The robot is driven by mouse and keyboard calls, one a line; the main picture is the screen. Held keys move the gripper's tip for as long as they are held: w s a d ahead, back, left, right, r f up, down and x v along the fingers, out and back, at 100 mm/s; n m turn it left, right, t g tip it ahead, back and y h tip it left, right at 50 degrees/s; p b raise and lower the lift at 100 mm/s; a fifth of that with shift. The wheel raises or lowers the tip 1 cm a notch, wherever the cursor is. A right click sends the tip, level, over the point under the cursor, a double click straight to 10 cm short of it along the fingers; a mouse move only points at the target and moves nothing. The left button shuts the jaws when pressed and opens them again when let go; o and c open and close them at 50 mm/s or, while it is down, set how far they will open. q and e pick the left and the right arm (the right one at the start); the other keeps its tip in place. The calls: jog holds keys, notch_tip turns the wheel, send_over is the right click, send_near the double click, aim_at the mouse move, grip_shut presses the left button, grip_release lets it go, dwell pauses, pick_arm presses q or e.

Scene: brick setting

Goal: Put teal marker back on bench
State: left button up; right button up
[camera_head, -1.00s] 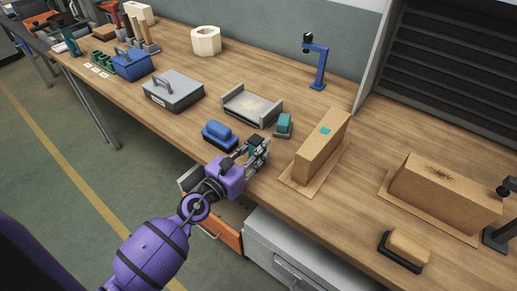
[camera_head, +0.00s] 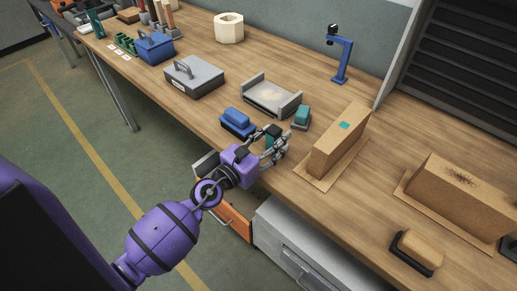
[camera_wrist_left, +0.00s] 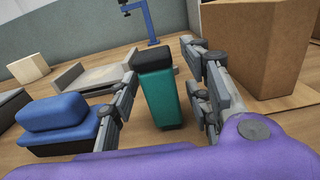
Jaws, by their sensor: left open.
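The teal marker (camera_wrist_left: 160,95) is a chunky teal block with a black top. In the left wrist view it stands upright on the wooden bench (camera_head: 345,208), between the two fingers of my left gripper (camera_wrist_left: 162,105). The fingers are open, with a gap showing on each side of the marker. In the head view my left gripper (camera_head: 273,146) is at the bench's front edge, and only a little of the marker (camera_head: 271,139) shows between the fingers. My right gripper is not in view.
A blue eraser-like block (camera_head: 238,121) is close on the left. A teal block on a grey base (camera_head: 302,116) is just behind. A grey tray (camera_head: 271,96) stands farther back. A tall cardboard-brown block (camera_head: 340,140) is on the right. An orange drawer (camera_head: 234,221) is open below.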

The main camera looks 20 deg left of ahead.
pick_arm(q)
jog(key=b+v, duration=0.5)
jog(key=v, duration=0.7)
jog(key=s+a+f+n+g+y, duration=0.25)
jog(key=s+f+n, duration=0.35)
jog(key=f+n, duration=0.45)
jog(key=s+a+f+n+g+y, duration=0.1)
jog(key=s+a+f+n+y, duration=0.45)
jog(key=n, duration=0.75)
jog(key=s+d+f+n+g+h, duration=0.1)
jog(key=s+d+f+n+g, duration=0.2)
jog(key=s+f+n, duration=0.4)
jog(key=s+d+f+n+g, duration=0.3)
jog(key=s+d+f+n, duration=0.2)
jog(key=s+f+n, duration=0.2)
jog(key=shift+s+n+h+p, duration=0.35)
jog(key=shift+s+n, duration=0.45)
jog(key=shift+n, duration=0.35)
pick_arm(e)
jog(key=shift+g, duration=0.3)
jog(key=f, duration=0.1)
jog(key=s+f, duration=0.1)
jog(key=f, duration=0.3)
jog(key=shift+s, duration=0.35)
pick_arm(q)
jog(key=shift+d, duration=0.1)
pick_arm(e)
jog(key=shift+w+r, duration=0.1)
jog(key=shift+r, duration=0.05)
